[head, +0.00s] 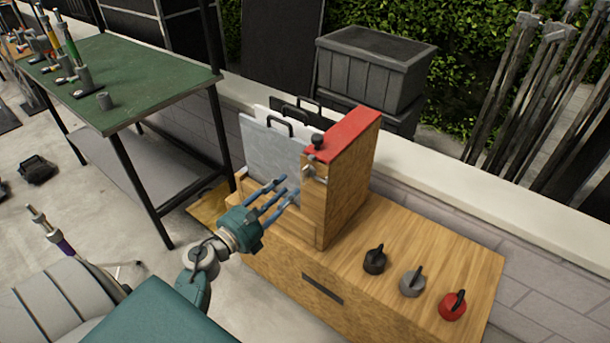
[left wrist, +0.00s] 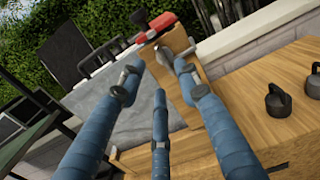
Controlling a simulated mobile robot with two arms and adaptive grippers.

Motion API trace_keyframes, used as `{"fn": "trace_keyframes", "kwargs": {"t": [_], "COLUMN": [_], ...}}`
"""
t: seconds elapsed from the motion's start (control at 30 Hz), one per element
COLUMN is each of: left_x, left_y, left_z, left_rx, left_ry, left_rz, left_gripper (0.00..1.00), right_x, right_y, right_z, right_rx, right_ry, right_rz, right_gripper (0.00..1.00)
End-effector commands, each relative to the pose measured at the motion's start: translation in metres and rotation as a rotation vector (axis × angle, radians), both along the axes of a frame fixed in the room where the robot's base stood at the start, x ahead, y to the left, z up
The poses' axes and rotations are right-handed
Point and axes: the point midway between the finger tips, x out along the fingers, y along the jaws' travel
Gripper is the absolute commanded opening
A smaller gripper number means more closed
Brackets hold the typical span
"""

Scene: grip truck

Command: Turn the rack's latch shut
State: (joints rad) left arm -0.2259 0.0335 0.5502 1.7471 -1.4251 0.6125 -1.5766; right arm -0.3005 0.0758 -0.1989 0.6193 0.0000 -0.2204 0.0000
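The wooden rack (head: 342,190) with a red top (head: 352,132) stands on a wooden cabinet, holding upright grey and white panels (head: 268,147). A small metal latch (head: 313,173) sits on its front post, below a black knob (head: 317,140). Its exact angle is too small to tell. My left gripper (head: 282,192) is just left of the post, its blue fingers spread and empty, apart from the latch in the head view. In the left wrist view the fingers (left wrist: 158,82) point toward the post (left wrist: 174,48) and partly cover the latch area. My right gripper is not in view.
Black, grey and red round weights with handles (head: 411,283) stand on the cabinet top (head: 440,238) right of the rack. A green table (head: 130,75) with tools is at left. Grey bins (head: 370,70) stand behind the rack. Bare cabinet top separates rack and weights.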

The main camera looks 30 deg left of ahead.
Motion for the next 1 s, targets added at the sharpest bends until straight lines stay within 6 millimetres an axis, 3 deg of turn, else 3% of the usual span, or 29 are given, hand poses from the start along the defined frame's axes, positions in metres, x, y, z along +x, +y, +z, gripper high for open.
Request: {"fn": "trace_keyframes", "kwargs": {"t": [0.1,0.33,0.77,0.93,1.0], "left_x": [0.025,0.060,0.072,0.072,0.072], "left_y": [-0.002,-0.005,-0.006,-0.006,-0.006], "left_z": [0.004,0.002,0.000,0.000,0.000], "left_rx": [-0.004,-0.007,-0.005,-0.005,-0.005], "left_ry": [-0.003,-0.001,0.000,0.000,0.000], "left_rz": [0.000,0.001,0.001,0.001,0.001], "left_gripper": [0.33,0.33,0.33,0.03,0.00], "right_x": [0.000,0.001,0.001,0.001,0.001], "right_y": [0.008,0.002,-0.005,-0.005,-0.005], "right_z": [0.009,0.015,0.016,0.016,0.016], "right_rx": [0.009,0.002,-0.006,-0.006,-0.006], "right_ry": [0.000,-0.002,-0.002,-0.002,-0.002], "right_rz": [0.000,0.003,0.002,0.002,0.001], "right_gripper": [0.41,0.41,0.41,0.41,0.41]}}
